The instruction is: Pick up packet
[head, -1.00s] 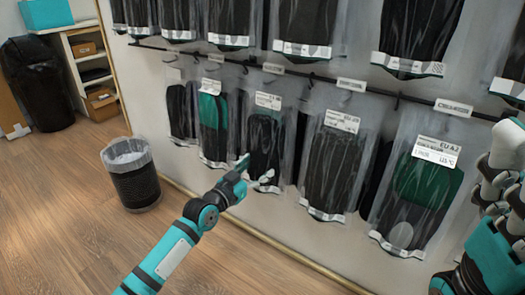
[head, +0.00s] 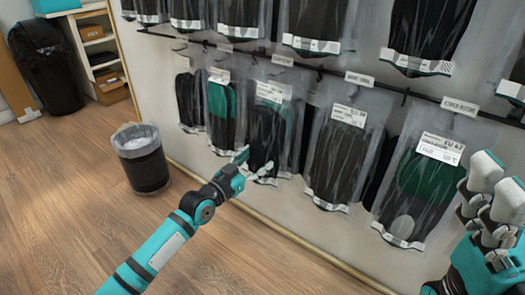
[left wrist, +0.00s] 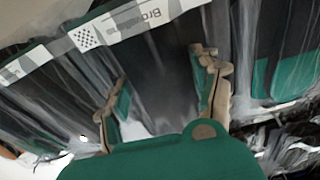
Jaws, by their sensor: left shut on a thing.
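Clear packets with dark insoles hang in rows on the wall. My left gripper (head: 256,170) is at the lower part of the third lower-row packet (head: 266,128), which has a white label near its top. The gripper is shut on this packet. In the left wrist view, the dark packet (left wrist: 160,75) with its white printed strip lies between the fingers of my left gripper (left wrist: 165,98).
Neighbouring packets hang close on both sides, a green and black one (head: 222,115) to the left and a dark one (head: 335,150) to the right. A black rail (head: 315,68) runs above. A mesh bin (head: 143,165) stands on the clear wooden floor.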

